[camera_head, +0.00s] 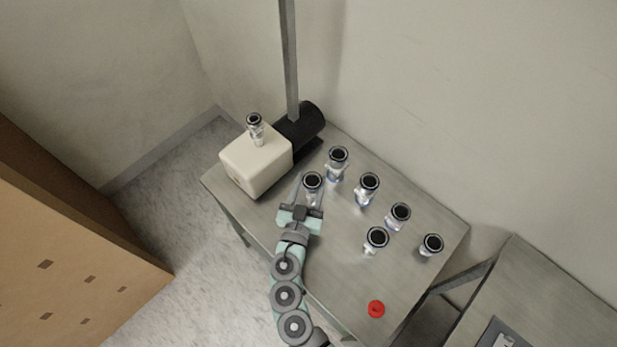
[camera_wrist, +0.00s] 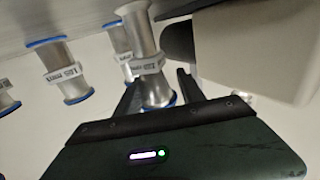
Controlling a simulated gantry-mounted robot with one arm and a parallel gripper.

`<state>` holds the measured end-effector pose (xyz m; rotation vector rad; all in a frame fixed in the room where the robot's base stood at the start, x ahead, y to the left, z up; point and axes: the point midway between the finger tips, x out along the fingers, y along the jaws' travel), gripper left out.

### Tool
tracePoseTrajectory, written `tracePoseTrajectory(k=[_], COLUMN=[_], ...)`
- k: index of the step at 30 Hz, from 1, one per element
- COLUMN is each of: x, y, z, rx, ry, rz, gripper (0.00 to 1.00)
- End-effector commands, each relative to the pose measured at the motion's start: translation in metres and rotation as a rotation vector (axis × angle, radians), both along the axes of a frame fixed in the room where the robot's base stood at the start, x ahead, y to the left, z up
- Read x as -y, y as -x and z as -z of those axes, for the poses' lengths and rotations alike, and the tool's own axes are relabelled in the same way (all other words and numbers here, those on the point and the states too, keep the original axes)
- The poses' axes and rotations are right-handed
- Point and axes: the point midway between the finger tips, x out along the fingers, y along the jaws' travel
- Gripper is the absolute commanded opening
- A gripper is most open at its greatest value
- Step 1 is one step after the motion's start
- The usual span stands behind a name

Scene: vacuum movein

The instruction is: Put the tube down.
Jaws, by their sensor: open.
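My gripper (camera_head: 303,196) is over the left part of the grey table, open, with its fingers on either side of a metal tube (camera_head: 313,183) with a dark round top. In the wrist view the open fingers of my gripper (camera_wrist: 158,85) flank this tube (camera_wrist: 147,60), which carries a white label band and a blue-rimmed end. The tube seems to stand upright on the table; its base is partly hidden by my gripper in the head view. Similar tubes stand nearby, the closest just behind and to the right (camera_head: 337,163).
More tubes (camera_head: 367,188) stand across the table (camera_head: 335,262). A cream pump box (camera_head: 255,168) with a tube fitting (camera_head: 256,130) on top and a black motor (camera_head: 304,124) stand at left. A red cap (camera_head: 376,309) lies near the front right. A post (camera_head: 289,60) rises behind.

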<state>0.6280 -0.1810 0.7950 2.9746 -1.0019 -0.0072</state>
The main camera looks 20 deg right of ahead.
Motion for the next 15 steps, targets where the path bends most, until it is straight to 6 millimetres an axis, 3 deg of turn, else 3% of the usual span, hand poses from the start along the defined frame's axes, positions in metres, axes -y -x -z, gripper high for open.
tracePoseTrajectory(k=[1,9,15], x=[-0.01,-0.047,-0.065], y=[0.014,0.064,0.084], z=[0.021,0.014,0.004], rx=[-0.027,-0.021,-0.006], ry=[-0.008,-0.004,-0.002], rz=[-0.007,-0.007,-0.006], gripper=[0.46,0.46,0.46])
